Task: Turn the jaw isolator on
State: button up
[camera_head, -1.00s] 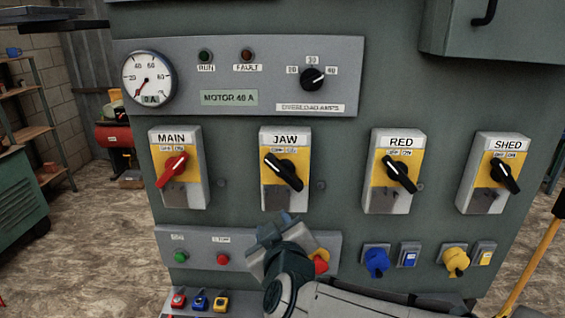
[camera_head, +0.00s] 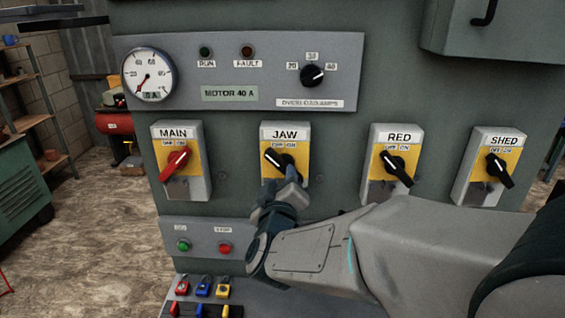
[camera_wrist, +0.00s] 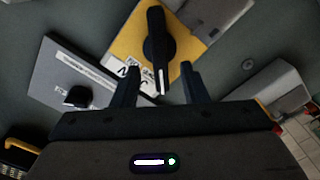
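The JAW isolator (camera_head: 298,143) is a grey box with a yellow plate on the cabinet front. Its black handle (camera_head: 274,157) slants with its upper end to the upper left, by the OFF mark; my gripper hides its lower end. My gripper (camera_head: 283,182) is in front of the box's lower half. In the wrist view my open gripper (camera_wrist: 159,74) has one finger on each side of the white-marked end of the black handle (camera_wrist: 157,42), with a gap visible on both sides. The yellow plate (camera_wrist: 125,40) lies behind.
The MAIN isolator (camera_head: 180,135) with a red handle is left of JAW; the RED isolator (camera_head: 402,138) and SHED isolator (camera_head: 498,140) are right. Above is the overload selector (camera_head: 312,75). Below are green (camera_head: 183,245) and red (camera_head: 225,248) buttons and several small padlocks (camera_head: 203,287).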

aim_at(283, 169)
jog(key=shift+w+d+p, duration=0.1)
jog(key=shift+w+p, duration=0.35)
jog(key=shift+w, duration=2.35)
grip_shut()
